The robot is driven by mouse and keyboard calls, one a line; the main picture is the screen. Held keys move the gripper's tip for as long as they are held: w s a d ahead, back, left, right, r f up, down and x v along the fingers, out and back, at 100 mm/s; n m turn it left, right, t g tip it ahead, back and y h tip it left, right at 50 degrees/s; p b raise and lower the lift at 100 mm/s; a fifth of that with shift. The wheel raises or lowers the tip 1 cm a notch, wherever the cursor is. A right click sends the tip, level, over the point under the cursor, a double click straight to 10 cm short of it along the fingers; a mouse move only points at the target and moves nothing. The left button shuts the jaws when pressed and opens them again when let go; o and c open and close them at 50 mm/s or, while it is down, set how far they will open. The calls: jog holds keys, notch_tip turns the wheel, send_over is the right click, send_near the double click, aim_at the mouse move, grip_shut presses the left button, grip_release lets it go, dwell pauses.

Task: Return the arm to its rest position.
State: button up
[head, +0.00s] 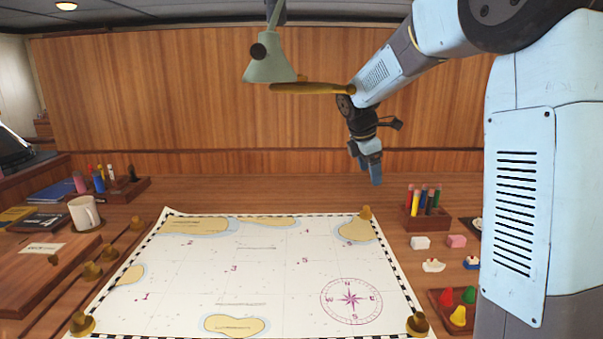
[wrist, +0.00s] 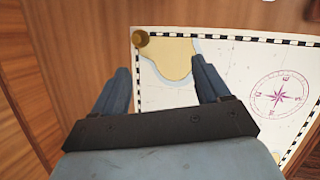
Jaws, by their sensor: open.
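My gripper (head: 371,170) hangs at the end of my raised arm, above the back part of the table, behind the far right part of the chart. In the wrist view my gripper (wrist: 165,85) has its two blue fingers spread apart with nothing between them. Bare table and a corner of the chart show beyond the fingers. My arm comes in from the right and reaches across in front of the wooden wall.
A chart (head: 270,270) lies flat, with brass weights at its corners. A green lamp (head: 270,65) hangs left of my arm. A pen holder (head: 427,215), small blocks and toy boats stand to the right. A mug (head: 84,213) and books are at left.

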jog(key=s+d+r+m+t+y, duration=0.1)
jog(key=s+m, duration=0.9)
jog(key=s, duration=0.7)
jog(key=s+d+r+m+t+y, duration=0.1)
jog(key=s+d+m+t+y, duration=0.1)
jog(key=s+m, duration=0.8)
jog(key=s, duration=0.7)
jog(key=shift+s+r, duration=0.15)
jog(key=shift+s, duration=0.25)
